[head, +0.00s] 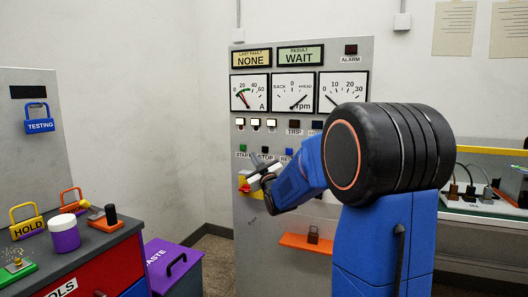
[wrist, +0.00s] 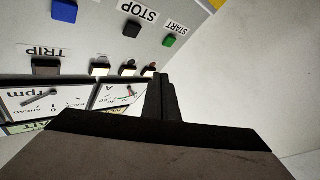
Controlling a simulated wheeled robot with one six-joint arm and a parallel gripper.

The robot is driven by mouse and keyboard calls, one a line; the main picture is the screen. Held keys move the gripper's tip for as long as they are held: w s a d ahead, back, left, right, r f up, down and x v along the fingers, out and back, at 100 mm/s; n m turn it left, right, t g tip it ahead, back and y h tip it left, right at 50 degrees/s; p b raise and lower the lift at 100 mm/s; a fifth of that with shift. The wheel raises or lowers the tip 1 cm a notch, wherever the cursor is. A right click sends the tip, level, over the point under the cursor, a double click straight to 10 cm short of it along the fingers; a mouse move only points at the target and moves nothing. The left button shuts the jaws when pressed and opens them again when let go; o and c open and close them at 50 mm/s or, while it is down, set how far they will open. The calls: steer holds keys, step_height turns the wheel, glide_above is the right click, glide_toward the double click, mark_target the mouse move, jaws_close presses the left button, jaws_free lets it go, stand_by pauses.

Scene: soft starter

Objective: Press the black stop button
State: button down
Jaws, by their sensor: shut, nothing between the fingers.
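The black stop button (head: 265,149) sits on the grey panel between a green start button (head: 242,149) and a blue button (head: 290,151). In the wrist view the black stop button (wrist: 132,28) shows clearly beside its STOP label, with the green start button (wrist: 169,41) to its right and the blue button (wrist: 64,10) to its left. My gripper (head: 254,160) is shut and empty, close to the panel just below the STOP label in the head view. In the wrist view its fingertips (wrist: 161,78) appear below the buttons, apart from the stop button. Whether they touch the panel cannot be told.
A yellow and red switch (head: 243,183) is beside my gripper. Indicator lamps and meters (head: 292,92) are above the buttons. An orange shelf (head: 303,244) juts out below. A red cabinet (head: 90,262) with loose items stands at the left.

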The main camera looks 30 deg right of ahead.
steer(key=shift+w+d, duration=0.85)
steer(key=shift+d, duration=0.3)
steer(key=shift+w+d, duration=0.9)
steer(key=shift+d, duration=0.2)
steer(key=shift+w+d, duration=0.85)
steer(key=shift+d, duration=0.3)
steer(key=shift+w+d, duration=0.1)
steer(key=shift+w+d, duration=0.15)
steer(key=shift+d, duration=0.1)
steer(key=shift+w+d, duration=0.25)
steer(key=shift+d, duration=0.05)
stand_by(0.5)
stand_by(0.4)
steer(key=shift+s+a, duration=0.5)
steer(key=shift+a, duration=0.15)
steer(key=shift+s+a, duration=0.8)
steer(key=shift+a, duration=0.2)
steer(key=shift+s+a, duration=0.75)
steer(key=shift+a, duration=0.25)
